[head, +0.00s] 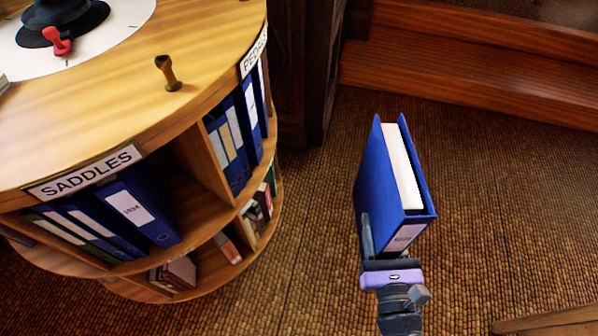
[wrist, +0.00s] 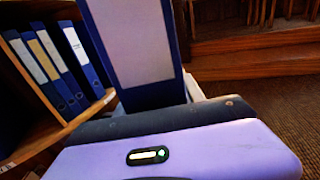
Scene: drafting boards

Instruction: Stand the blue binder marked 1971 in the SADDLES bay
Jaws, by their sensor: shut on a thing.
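A blue binder (head: 378,178) with white pages is held upright by my gripper (head: 390,245), in the air over the carpet, right of the round shelf unit. My gripper is shut on the binder's lower part. In the wrist view the blue binder (wrist: 168,85) stands above the purple gripper body (wrist: 170,150), its pale label facing the camera; I cannot read a year on it. The SADDLES bay (head: 175,190) is at the left under its label (head: 85,172). Several binders lean at its left, including a blue one marked 1934 (head: 135,212). Its right part is empty.
The round wooden unit (head: 150,130) has a PEDALS bay with several blue binders (head: 240,130) right of SADDLES. Lower shelves hold books (head: 180,270). A stamp-like knob (head: 167,72) stands on top. Wooden steps (head: 470,70) are at the back right. Carpet lies between.

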